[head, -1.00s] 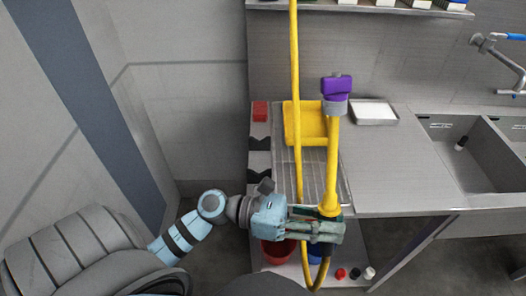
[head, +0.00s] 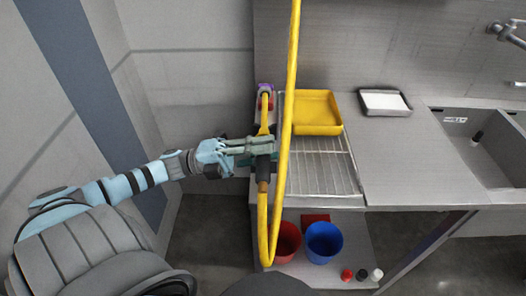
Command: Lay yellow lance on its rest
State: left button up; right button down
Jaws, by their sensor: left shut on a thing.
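The yellow lance (head: 265,114) points away from me along the left edge of the counter. Its purple head (head: 264,89) is at the far end and its dark grip (head: 263,168) at the near end. My left gripper (head: 266,147) reaches in from the left and is shut around the lance near the grip. The yellow hose (head: 289,75) comes down from above, passes in front of the gripper's tips and loops up to the grip. The black notched rest seen earlier is mostly hidden under lance and gripper; I cannot tell whether they touch. My right gripper is not in view.
A yellow tray (head: 316,108) stands behind the wire drain rack (head: 323,172). A white tray (head: 385,102) and a sink (head: 480,150) are to the right. A red bucket (head: 287,241) and a blue bucket (head: 323,242) stand below. The counter between rack and sink is clear.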

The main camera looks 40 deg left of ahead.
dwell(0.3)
pick_arm(q)
notch_tip(320, 180, down, 9)
jog(key=b, duration=0.7)
jog(key=shift+r, duration=0.25)
jog(key=o, duration=1)
jog(key=shift+a, duration=0.1)
